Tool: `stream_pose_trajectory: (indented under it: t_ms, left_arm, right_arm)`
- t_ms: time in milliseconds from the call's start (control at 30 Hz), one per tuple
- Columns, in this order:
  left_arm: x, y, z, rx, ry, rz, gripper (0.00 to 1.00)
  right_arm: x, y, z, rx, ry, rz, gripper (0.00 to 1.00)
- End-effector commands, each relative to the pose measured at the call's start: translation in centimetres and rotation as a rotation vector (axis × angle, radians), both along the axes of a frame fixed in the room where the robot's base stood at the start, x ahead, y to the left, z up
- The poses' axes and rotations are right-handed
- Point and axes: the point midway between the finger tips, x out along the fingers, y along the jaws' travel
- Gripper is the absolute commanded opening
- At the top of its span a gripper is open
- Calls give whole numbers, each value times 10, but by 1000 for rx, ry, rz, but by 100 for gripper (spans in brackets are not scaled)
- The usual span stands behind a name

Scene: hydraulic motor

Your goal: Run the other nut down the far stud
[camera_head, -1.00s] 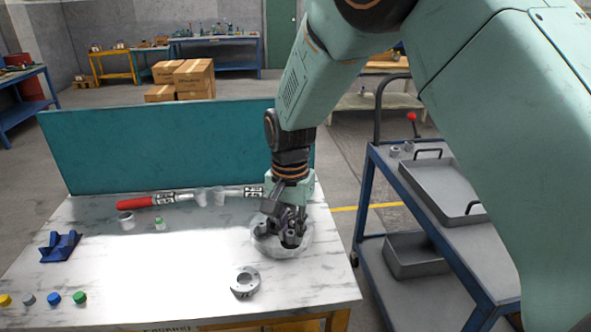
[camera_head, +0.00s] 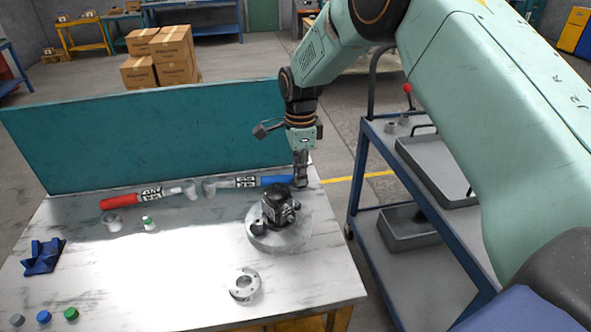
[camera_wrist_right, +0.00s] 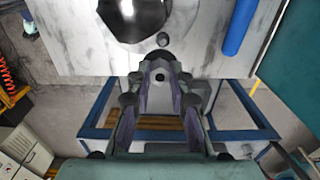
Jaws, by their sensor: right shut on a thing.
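The hydraulic motor (camera_head: 279,205), dark with a black top, stands on a round grey base (camera_head: 262,240) on the table. In the right wrist view the gripper (camera_wrist_right: 160,80) is shut on a small grey piece, apparently the nut (camera_wrist_right: 159,76), partly hidden by the fingers. The motor's shiny dark body (camera_wrist_right: 133,12) shows beyond the fingertips. The far stud cannot be made out clearly. My left gripper is not in view.
A blue-handled tool (camera_head: 277,181) and a red-handled tool (camera_head: 122,202) lie along the teal panel (camera_head: 140,140). A grey flange (camera_head: 243,284) lies in front of the motor. A blue cradle (camera_head: 43,257) stands at left. A trolley (camera_head: 375,150) stands right of the table.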

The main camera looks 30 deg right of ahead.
Motion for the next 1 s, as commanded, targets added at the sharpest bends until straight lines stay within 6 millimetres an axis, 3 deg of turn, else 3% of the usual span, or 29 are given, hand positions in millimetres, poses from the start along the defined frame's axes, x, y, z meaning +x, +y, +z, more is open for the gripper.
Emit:
stream_pose_trajectory:
  t_ms: [367,1000]
  left_arm:
    - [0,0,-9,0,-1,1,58]
    - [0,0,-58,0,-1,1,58]
  right_arm:
    - [-3,1,-12,1,-4,0,0]
    - [-1,1,-62,0,-3,1,0]
